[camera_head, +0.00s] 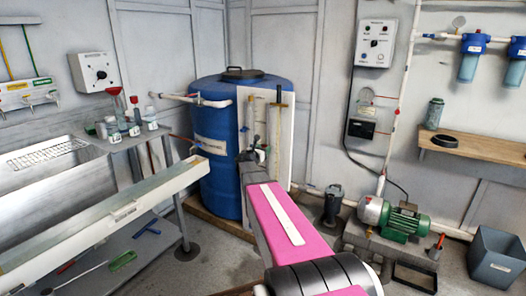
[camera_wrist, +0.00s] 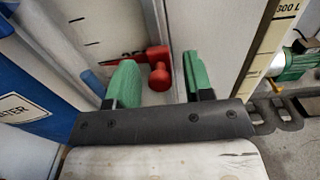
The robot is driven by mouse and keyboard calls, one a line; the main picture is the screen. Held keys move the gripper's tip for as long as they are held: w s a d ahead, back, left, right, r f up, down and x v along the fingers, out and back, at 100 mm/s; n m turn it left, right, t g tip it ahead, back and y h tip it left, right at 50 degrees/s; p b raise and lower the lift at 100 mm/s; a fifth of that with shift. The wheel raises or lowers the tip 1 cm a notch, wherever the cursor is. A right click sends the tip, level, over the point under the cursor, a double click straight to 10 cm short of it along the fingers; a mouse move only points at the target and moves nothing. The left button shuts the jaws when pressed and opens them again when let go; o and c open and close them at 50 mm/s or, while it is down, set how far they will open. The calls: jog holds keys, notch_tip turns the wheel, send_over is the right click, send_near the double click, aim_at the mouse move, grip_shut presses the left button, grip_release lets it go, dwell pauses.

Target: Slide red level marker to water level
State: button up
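The red level marker (camera_wrist: 150,62), with a round knob, sits against a pale scale (camera_wrist: 95,30) with black ticks in the wrist view. A number beside it is partly covered. My gripper (camera_wrist: 162,82) is open, its green fingers on either side of the knob, with visible gaps. In the head view my gripper (camera_head: 256,153) is at the pale gauge board (camera_head: 286,135) in front of the blue water tank (camera_head: 222,170); the marker is not distinguishable there. A bluish tube (camera_wrist: 78,72) runs left of the scale. I cannot make out the water level.
A second scale strip (camera_wrist: 278,35) reading 300 L stands right of my gripper. A metal trough (camera_head: 110,215) lies to the left. A green pump (camera_head: 405,222) and a dark bin (camera_head: 497,258) stand on the right. A wooden shelf (camera_head: 480,146) is on the right wall.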

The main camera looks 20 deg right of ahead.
jog(key=shift+a, duration=0.1)
jog(key=v, duration=1)
jog(key=shift+s+a, duration=0.25)
jog(key=shift+s, duration=0.05)
jog(key=s+a+f+m+g+y, duration=0.2)
jog(key=s+f+m+g+y, duration=0.4)
jog(key=s+f+m, duration=0.7)
jog(key=s+a+f+m+g+y, duration=0.2)
jog(key=s+a+f+m+y, duration=0.1)
jog(key=s+a+m, duration=0.3)
jog(key=s+a+f+m+g+y, duration=0.3)
jog(key=s+a+m+y, duration=0.2)
jog(key=s+a+m, duration=0.1)
jog(key=shift+s+a+m, duration=0.3)
jog(key=shift+s+a, duration=0.25)
jog(key=shift+s, duration=0.55)
